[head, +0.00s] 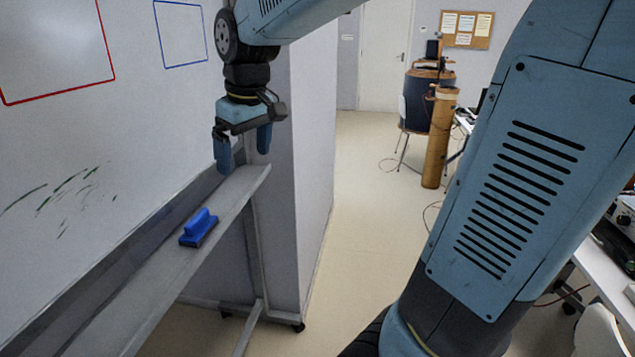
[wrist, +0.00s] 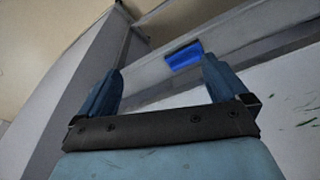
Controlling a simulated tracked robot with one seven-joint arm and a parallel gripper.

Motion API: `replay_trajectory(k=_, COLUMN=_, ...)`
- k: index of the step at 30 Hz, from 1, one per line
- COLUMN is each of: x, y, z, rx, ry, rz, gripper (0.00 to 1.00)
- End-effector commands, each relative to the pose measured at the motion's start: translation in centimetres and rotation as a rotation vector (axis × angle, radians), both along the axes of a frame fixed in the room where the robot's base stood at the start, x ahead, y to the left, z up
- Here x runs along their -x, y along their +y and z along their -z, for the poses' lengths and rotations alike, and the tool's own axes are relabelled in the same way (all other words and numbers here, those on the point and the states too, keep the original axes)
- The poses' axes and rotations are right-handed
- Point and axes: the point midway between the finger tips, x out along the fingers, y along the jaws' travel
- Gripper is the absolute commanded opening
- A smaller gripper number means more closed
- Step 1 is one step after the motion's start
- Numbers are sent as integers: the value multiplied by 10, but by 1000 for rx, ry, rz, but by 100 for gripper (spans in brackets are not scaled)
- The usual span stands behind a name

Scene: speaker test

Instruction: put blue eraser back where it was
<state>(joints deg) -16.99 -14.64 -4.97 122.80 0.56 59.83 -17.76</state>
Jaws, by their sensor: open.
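The blue eraser (head: 199,228) lies on the grey ledge (head: 150,278) below the whiteboard (head: 110,130), handle up. In the wrist view the eraser (wrist: 184,56) shows beyond my gripper, near the right finger. My gripper (head: 243,153) is open and empty, pointing down over the far end of the ledge, beyond the eraser and apart from it. Its two fingers also show in the wrist view (wrist: 163,85), spread apart with nothing between them.
Green marks (head: 65,193) run across the lower whiteboard, with red and blue outlined boxes above. A grey partition (head: 312,170) stands right of the ledge's far end. The ledge is bare in front of the eraser. Open floor (head: 370,230) lies between the partition and my arm.

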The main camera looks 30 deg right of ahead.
Motion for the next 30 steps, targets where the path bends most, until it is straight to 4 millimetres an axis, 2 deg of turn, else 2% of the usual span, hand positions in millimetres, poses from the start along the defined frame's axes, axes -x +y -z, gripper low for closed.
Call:
replay_trajectory(k=1, x=14, y=-10, z=-3, rx=-10, ry=-23, rz=41, gripper=100)
replay_trajectory(k=6, x=56, y=-36, z=-5, rx=-42, ry=-93, rz=177, gripper=100)
replay_trajectory(k=12, x=105, y=-59, z=1, rx=-74, ry=-177, rz=335, gripper=100)
replay_trajectory(k=16, x=130, y=-69, z=9, rx=-90, ry=-224, rz=421, gripper=100)
replay_trajectory(k=22, x=150, y=-80, z=17, rx=-103, ry=-264, rz=494, gripper=100)
replay_trajectory(k=30, x=153, y=-80, z=18, rx=-105, ry=-269, rz=506, gripper=100)
